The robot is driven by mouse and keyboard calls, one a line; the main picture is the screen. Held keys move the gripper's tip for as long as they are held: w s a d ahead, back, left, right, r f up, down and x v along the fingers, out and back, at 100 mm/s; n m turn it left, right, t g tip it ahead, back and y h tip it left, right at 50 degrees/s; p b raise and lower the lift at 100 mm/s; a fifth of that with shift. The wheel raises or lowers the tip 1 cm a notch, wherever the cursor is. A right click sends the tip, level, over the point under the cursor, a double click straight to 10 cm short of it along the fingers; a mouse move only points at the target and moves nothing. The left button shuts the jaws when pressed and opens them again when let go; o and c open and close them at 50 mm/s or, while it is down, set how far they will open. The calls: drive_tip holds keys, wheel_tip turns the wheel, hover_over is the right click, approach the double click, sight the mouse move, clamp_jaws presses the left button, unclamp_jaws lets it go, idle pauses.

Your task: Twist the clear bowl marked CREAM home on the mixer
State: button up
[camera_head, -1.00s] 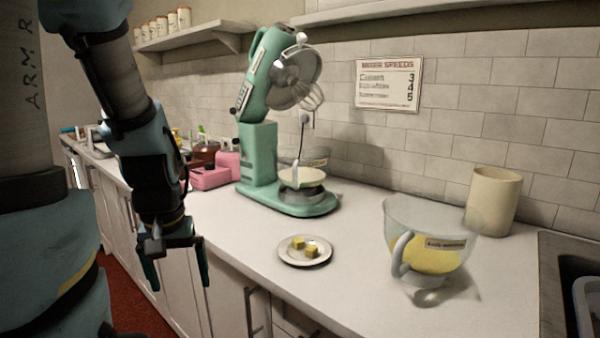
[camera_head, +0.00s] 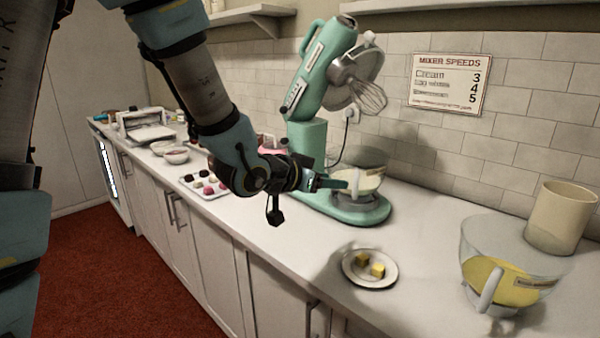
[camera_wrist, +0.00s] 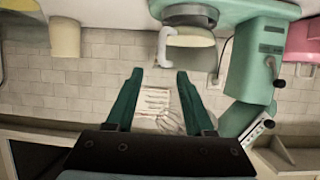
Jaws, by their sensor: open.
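The mint-green mixer (camera_head: 308,140) stands on the counter with its head tilted up and its whisk (camera_head: 370,97) raised. A clear bowl with pale cream contents (camera_head: 369,182) sits on the mixer base; whether it is locked cannot be seen. No lettering on it is readable. My gripper (camera_head: 332,183) is open and empty, at the left of this bowl, near its handle side. In the wrist view, the picture is upside down. The bowl (camera_wrist: 192,56) and its pale handle (camera_wrist: 164,48) lie beyond my open fingertips (camera_wrist: 160,74); the handle appears apart from them.
A second clear bowl with yellow contents (camera_head: 510,285) stands at the right front, its label too small to read. A plate (camera_head: 352,277) with yellow cubes lies between. A beige canister (camera_head: 560,215) is at the back right. A speeds sign (camera_head: 447,82) hangs on the wall.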

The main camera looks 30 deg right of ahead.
sight(354, 183)
drive_tip(key=p+x, duration=0.3)
drive_tip(key=x, duration=0.7)
drive_tip(key=shift+w+d+f, duration=0.1)
drive_tip(key=shift+f, duration=0.1)
clamp_jaws()
drive_tip(key=shift+w, duration=0.1)
idle(1.1)
drive_tip(key=shift+w+a+m+g+p, duration=0.55)
drive_tip(key=shift+w+m+g+p, duration=0.05)
drive_tip(key=shift+g+p, duration=0.2)
drive_tip(key=shift+w+r, duration=0.1)
